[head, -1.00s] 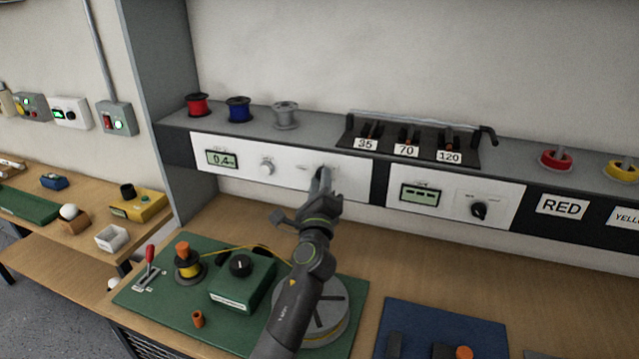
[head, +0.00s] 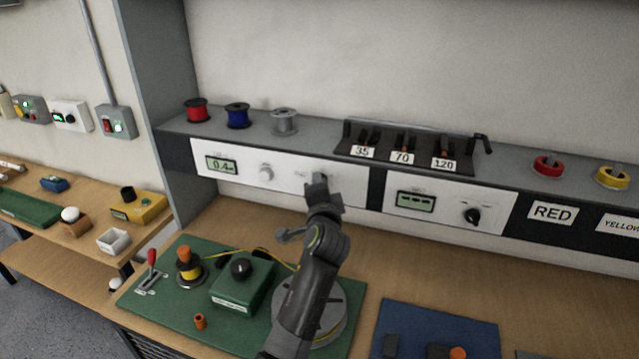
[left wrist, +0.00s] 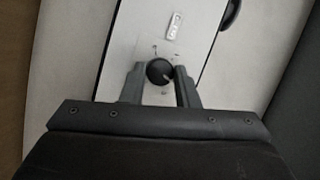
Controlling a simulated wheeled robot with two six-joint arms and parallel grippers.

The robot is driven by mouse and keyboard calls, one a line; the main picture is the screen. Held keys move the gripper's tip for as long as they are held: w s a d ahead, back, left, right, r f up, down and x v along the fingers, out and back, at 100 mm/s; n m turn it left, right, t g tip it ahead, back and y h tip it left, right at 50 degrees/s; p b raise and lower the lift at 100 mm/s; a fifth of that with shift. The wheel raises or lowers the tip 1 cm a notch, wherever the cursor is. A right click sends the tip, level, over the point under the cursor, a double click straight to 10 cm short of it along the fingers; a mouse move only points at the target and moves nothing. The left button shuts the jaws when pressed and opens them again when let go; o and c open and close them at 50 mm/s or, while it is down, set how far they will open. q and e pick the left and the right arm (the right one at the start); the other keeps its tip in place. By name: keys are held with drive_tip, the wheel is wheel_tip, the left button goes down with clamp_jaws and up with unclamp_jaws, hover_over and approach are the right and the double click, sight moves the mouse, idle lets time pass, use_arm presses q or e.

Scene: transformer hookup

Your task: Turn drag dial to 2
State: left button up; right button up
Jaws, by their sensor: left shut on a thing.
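My left gripper (head: 319,180) is at the white panel (head: 345,190) under the grey shelf. In the left wrist view its two fingers (left wrist: 159,72) are shut on the sides of a round dark knob (left wrist: 159,71) with a pale pointer mark. In the head view my gripper hides this knob, and the marks around it are too small to read. A green box (head: 243,285) with a black dial (head: 241,268) stands on the green mat, apart from the gripper. I cannot read which dial is labelled drag. My right gripper is not in view.
The same panel has a display (head: 221,164) reading about 0.4 and a pale knob (head: 266,172). A second panel with a black knob (head: 472,215) is to the right. A yellow wire spool (head: 188,267) and red-handled lever (head: 152,257) stand on the green mat (head: 160,310).

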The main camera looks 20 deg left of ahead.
use_arm(q)
drive_tip(key=shift+r+n+g+h+p, duration=0.1)
drive_tip(key=shift+n+g+h+p, duration=0.4)
drive_tip(key=shift+n+p, duration=0.75)
drive_tip(key=shift+n, duration=0.35)
drive_tip(key=o, duration=1)
drive_tip(key=shift+c, duration=0.2)
